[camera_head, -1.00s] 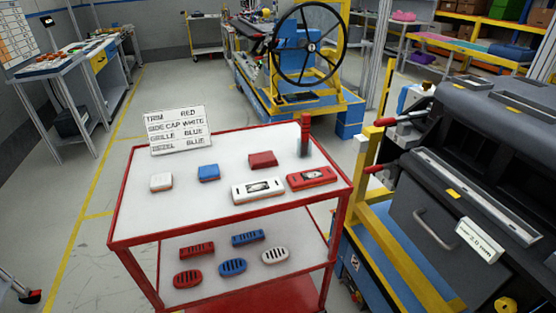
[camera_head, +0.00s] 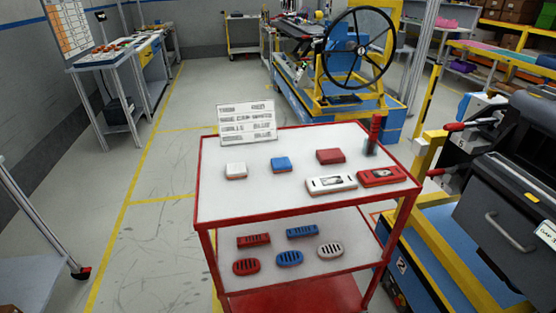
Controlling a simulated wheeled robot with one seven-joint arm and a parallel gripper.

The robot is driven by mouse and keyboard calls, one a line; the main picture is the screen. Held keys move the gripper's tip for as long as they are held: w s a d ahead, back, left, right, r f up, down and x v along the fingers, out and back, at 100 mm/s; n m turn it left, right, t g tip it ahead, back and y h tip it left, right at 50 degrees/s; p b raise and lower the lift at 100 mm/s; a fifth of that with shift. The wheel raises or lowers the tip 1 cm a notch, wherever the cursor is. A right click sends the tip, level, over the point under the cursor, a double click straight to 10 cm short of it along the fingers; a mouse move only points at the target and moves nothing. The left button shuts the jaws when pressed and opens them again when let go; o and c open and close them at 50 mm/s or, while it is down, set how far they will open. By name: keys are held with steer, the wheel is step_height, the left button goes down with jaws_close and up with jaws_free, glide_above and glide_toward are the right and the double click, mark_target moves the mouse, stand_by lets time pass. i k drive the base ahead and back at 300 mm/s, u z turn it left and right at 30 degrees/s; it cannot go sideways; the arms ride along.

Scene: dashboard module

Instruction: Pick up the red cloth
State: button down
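I cannot make out a red cloth in this view. The red things on the cart look like hard parts: a small red block (camera_head: 330,156), a red trim piece (camera_head: 381,176), a dark red upright post (camera_head: 375,133), and red slotted pieces (camera_head: 253,240) on the lower shelf. A small pink thing (camera_head: 445,22) lies on a shelf at the far right back; I cannot tell if it is cloth. My gripper is not in view.
A red-framed cart (camera_head: 300,215) stands ahead, with a label board (camera_head: 247,123) and white and blue blocks on top. A dark dashboard module (camera_head: 505,190) is at right. A workbench (camera_head: 115,60) stands back left. The floor left of the cart is largely clear.

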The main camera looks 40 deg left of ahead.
mark_target(334, 155)
steer(key=u, duration=1.15)
steer(key=k, duration=0.45)
steer(key=u, duration=0.1)
steer(key=i, duration=0.5)
steer(key=z, duration=0.25)
